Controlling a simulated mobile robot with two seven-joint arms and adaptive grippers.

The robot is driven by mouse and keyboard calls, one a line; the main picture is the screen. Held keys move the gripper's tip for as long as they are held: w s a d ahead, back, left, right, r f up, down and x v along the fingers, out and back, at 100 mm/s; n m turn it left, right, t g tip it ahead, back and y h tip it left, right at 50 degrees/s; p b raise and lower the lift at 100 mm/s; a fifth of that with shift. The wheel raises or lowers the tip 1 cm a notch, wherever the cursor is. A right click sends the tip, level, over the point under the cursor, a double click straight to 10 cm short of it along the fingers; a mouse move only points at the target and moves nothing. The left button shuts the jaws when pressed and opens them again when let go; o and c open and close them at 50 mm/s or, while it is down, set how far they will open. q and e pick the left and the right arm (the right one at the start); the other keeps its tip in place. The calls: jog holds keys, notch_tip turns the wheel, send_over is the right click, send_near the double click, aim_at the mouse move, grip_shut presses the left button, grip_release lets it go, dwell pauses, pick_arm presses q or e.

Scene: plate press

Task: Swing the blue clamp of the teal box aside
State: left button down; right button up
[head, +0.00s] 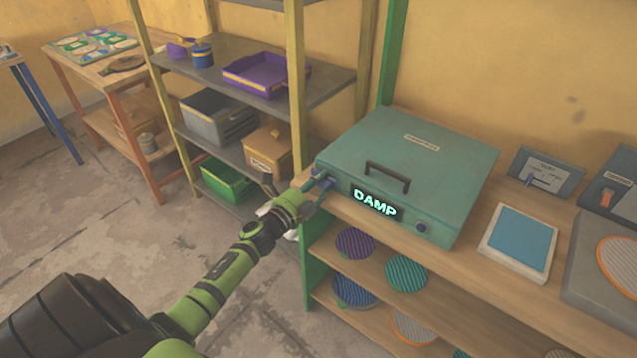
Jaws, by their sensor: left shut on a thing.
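The teal box (405,150) sits on the wooden bench at right, its lid down, with a dark handle on top. Its front panel has a lit display (375,203) reading DAMP. The blue clamp (323,178) shows at the left end of the box's front, partly hidden by my gripper. My left gripper (311,194) reaches it from the lower left and is shut on it; the fingers are small and partly hidden here. My right gripper is out of view.
A blue-topped pad (520,238) lies to the right. Several striped discs, one of them purple (355,242), lie on the shelf below. A metal shelf unit (325,84) with bins stands left of the box.

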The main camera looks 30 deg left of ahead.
pick_arm(q)
jog(key=shift+r, duration=0.2)
dwell(0.3)
jog(key=c, duration=1.1)
grip_release()
jog(key=shift+w+d, duration=0.1)
jog(key=shift+f, duration=0.1)
jog(key=shift+s, duration=0.35)
jog(key=s+a, duration=0.1)
jog(key=s, duration=1)
jog(key=shift+s, duration=0.2)
